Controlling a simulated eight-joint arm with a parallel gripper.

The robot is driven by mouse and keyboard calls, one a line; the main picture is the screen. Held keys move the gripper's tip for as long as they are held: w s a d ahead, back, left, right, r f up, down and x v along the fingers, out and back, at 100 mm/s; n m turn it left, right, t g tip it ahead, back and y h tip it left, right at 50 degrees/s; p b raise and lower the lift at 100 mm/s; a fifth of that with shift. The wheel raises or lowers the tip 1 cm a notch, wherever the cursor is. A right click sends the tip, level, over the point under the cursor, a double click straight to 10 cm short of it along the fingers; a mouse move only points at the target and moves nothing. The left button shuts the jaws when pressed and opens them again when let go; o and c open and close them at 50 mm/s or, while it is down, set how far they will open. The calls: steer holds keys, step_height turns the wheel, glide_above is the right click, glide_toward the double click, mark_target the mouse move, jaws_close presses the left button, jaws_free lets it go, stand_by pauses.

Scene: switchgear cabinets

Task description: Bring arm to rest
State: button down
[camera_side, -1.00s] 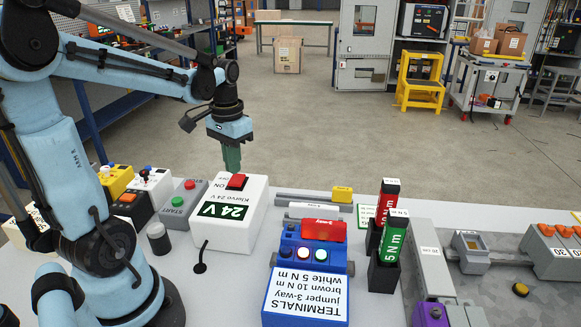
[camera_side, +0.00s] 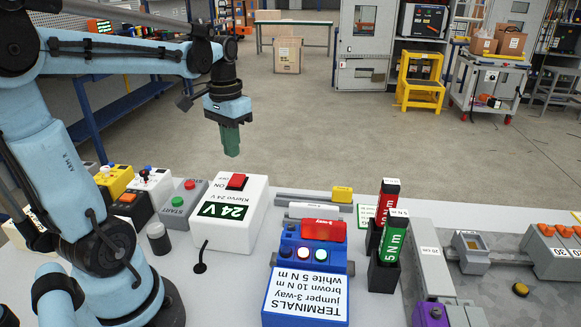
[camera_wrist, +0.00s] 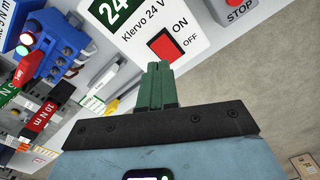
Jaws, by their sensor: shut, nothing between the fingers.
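My gripper (camera_side: 231,142) is in the side view, pointing down with its green fingers together and nothing between them. It hangs in free air above and behind the white 24 V box (camera_side: 229,212), apart from it. The box has a red switch (camera_side: 237,181) marked ON and OFF. In the wrist view, my green fingers (camera_wrist: 158,75) are closed, and the red switch (camera_wrist: 164,45) shows just beyond their tips.
A START/STOP box (camera_side: 185,203) stands left of the 24 V box.

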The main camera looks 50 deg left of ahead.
steer(key=d+f+m+t, duration=0.3)
steer(key=d+t, duration=0.4)
steer(key=d, duration=0.9)
steer(key=shift+w, duration=0.3)
steer(key=a+r+n+g, duration=0.3)
steer(key=a+r+n, duration=0.2)
steer(key=a+n, duration=0.5)
steer(key=a+r+n+g, duration=0.4)
steer(key=a+n, duration=0.6)
steer(key=n, duration=0.7)
steer(key=shift+w+r, duration=0.4)
steer(key=shift+r, duration=0.2)
step_height(320, 180, down, 14)
